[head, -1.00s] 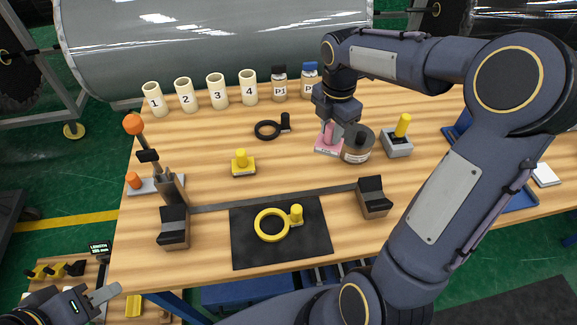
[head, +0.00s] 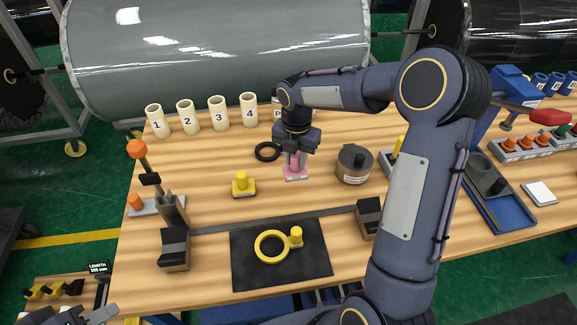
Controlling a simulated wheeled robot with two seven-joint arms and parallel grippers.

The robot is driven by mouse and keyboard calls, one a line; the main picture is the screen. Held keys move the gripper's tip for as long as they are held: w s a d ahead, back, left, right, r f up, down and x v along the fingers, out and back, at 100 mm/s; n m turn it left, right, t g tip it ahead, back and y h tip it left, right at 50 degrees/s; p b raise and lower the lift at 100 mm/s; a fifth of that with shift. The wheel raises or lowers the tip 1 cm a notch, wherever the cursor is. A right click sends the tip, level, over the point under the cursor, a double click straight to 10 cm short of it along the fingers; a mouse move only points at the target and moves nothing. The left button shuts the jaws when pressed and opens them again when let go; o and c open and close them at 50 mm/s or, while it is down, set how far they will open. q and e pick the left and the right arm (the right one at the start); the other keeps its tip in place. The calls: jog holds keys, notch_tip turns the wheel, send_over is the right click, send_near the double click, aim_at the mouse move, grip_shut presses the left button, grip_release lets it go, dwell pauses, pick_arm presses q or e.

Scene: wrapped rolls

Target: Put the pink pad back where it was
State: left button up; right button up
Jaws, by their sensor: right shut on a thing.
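The pink pad (head: 295,173), a small pink block with an upright pink handle, is in the middle of the table. My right gripper (head: 295,156) points down from above and is shut on the pad's handle. Whether the pad's base touches the wood or hangs just above it I cannot tell. The fingers hide part of the handle. My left gripper (head: 100,314) shows only in part at the bottom left corner, empty-looking and away from the pad; its opening is not clear.
A grey round tin (head: 354,165) stands right of the pad. A yellow-handled block (head: 243,184) is at left, a black ring (head: 267,152) behind. A black mat (head: 245,270) with a yellow ring (head: 272,246) lies in front. Numbered white cups (head: 218,114) line the back.

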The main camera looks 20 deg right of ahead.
aim_at(289, 169)
jog(key=shift+w+a+f, duration=0.35)
jog(key=shift+a+f, duration=0.05)
jog(key=shift+f, duration=0.25)
jog(key=shift+w+a+f, duration=0.35)
jog(key=shift+a+f, duration=0.05)
jog(key=shift+f, duration=0.2)
jog(key=shift+d+f+p, duration=0.1)
jog(key=shift+f+p, duration=0.2)
jog(key=shift+f, duration=1.15)
jog(key=shift+f, duration=0.1)
jog(key=shift+f, duration=0.15)
jog(key=o, duration=0.9)
jog(key=shift+o, duration=0.2)
